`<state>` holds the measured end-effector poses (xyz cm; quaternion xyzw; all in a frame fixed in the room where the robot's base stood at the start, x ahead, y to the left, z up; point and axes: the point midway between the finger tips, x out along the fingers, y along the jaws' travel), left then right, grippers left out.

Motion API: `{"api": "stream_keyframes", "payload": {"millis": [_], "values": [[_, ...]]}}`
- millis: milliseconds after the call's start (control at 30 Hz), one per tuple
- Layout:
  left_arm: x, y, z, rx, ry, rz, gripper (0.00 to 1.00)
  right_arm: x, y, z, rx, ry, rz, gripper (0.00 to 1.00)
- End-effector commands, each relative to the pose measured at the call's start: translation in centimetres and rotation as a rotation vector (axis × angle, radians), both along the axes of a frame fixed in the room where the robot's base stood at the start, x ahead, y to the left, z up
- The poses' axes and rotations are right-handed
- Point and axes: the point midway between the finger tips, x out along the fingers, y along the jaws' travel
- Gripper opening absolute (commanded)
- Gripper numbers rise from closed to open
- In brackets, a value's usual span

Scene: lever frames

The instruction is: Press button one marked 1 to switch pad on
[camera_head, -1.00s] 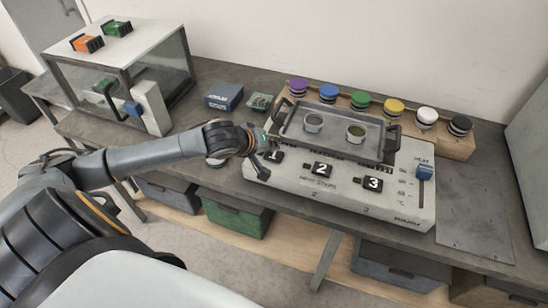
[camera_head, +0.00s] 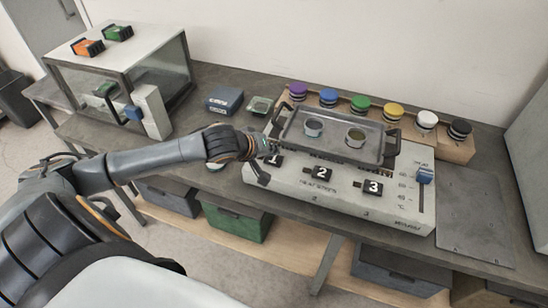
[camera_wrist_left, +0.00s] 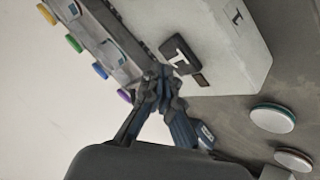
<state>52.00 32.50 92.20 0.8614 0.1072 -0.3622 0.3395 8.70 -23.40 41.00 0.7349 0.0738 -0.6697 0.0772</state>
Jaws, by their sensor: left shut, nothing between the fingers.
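The white control panel (camera_head: 300,188) stands on the bench. Button one (camera_head: 275,160), a black square with a white 1, is at its left end, partly hidden by my gripper. Button one also shows in the left wrist view (camera_wrist_left: 181,54). My left gripper (camera_head: 271,148) is shut and empty, right beside button one on the tray side. In the left wrist view its fingertips (camera_wrist_left: 155,78) appear close to the button's edge; I cannot tell whether they touch it. No lit pad indicator can be made out. My right gripper is out of view.
A grey tray (camera_head: 306,144) with two small metal cups sits on the panel behind the buttons. Buttons 2 (camera_head: 318,173) and 3 (camera_head: 372,188) and a blue slider (camera_head: 424,175) lie to the right. Several coloured knobs line a wooden rack (camera_head: 458,147) behind.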

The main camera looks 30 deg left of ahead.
Motion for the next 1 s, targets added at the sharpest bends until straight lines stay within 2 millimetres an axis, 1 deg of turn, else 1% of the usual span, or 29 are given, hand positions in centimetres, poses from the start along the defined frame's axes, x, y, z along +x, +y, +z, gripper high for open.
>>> {"api": "stream_keyframes", "payload": {"millis": [333,633,1000], "values": [[0.0,-0.01,-0.03,0.0,0.0,0.0,0.0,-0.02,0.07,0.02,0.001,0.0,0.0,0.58],[-0.01,-0.02,-0.87,0.0,0.0,0.0,0.0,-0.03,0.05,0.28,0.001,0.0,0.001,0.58],[0.0,-0.01,-0.93,0.0,0.0,0.0,0.0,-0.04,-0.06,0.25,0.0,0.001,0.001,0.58]]}}
